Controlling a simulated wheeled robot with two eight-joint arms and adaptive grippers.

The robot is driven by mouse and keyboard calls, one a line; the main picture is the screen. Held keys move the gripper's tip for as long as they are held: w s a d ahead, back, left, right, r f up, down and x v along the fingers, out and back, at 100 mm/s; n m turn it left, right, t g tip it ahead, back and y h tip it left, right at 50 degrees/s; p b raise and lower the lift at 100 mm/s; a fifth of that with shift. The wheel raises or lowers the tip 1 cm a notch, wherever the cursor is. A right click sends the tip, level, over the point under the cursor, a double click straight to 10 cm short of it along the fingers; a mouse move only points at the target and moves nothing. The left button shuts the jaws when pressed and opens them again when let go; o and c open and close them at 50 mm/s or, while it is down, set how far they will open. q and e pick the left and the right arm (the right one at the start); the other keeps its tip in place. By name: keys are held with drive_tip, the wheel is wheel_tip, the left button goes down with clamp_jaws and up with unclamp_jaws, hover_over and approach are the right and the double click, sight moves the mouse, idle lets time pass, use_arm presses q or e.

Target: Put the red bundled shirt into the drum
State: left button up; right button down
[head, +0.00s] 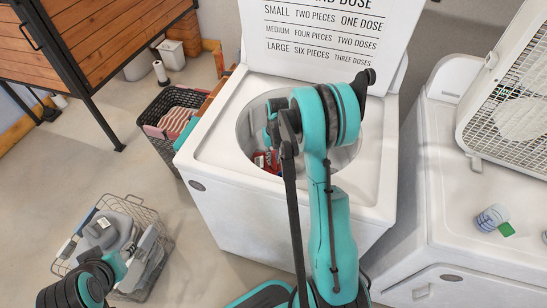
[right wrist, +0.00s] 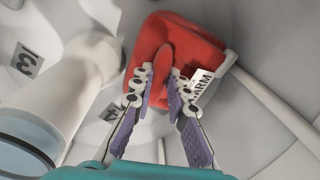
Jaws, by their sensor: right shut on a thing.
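The red bundled shirt (head: 264,161) shows in part inside the round drum (head: 249,125) of the open-topped white washer, partly hidden by my right arm. In the right wrist view the shirt (right wrist: 198,46) is bunched, with a white tag reading "WARM" at its side. My right gripper (right wrist: 161,75) is shut on the shirt, with its purple-padded fingers on either side of a fold. The pale drum wall surrounds it, and I cannot tell whether the shirt touches the bottom.
A white post with a blue end (right wrist: 22,150) stands beside the shirt in the drum. The raised lid (head: 325,40) is behind. A dark basket (head: 168,105) holds striped cloth, a wire basket (head: 118,285) holds bottles, and a white machine (head: 440,210) stands right.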

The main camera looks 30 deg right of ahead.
drive_tip(key=c, duration=1.4)
unclamp_jaws()
wheel_tip(320, 180, up, 26)
drive_tip(key=p, duration=1.7)
